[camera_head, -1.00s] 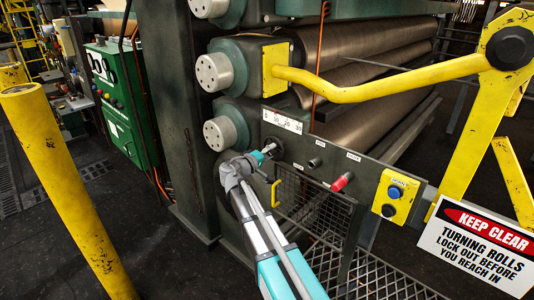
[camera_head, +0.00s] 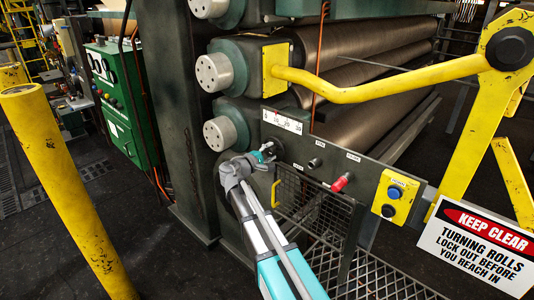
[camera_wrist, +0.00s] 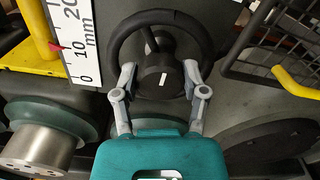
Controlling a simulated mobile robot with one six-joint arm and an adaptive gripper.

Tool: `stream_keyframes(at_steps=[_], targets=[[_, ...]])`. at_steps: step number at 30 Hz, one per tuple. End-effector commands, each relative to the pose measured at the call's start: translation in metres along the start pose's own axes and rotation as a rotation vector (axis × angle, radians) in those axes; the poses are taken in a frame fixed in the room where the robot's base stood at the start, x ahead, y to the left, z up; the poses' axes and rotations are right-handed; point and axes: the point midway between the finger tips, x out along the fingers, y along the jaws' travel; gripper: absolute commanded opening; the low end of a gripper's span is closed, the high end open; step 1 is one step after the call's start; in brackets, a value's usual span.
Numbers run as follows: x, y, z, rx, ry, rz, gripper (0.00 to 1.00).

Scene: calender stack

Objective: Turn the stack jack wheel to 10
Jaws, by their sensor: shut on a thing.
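The stack jack wheel (camera_wrist: 116,42) is a black handwheel with a dark round hub carrying a white mark; it fills the upper middle of the wrist view. In the head view the wheel (camera_head: 277,148) is small and partly hidden by my gripper (camera_head: 259,156). My gripper (camera_wrist: 160,82) is shut on the wheel, one finger on each side of the hub. The white scale (camera_wrist: 70,30) beside it reads 0, 10 and 20 mm in the wrist view. Its red pointer (camera_wrist: 56,47) stands close to the 10; the exact reading is unclear.
A black knob (camera_head: 315,162), a red knob (camera_head: 342,181) and a yellow button box (camera_head: 394,196) sit right of the wheel. A yellow guard bar (camera_head: 370,93) passes above. A mesh guard (camera_head: 305,205) with a yellow handle (camera_head: 275,193) hangs below.

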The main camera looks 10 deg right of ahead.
Motion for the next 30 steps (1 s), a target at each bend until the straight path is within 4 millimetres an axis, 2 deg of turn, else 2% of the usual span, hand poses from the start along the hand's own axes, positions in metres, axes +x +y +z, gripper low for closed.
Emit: stream_keyframes(at_steps=[7,8,13,30], targets=[[0.004,0.001,0.003,-0.002,-0.012,0.004,0.09],[0.004,0.001,0.003,-0.002,-0.012,0.004,0.6],[0.004,0.001,0.003,-0.001,-0.01,0.002,0.91],[-0.006,0.0,0.001,0.001,-0.001,0.001,0.91]])
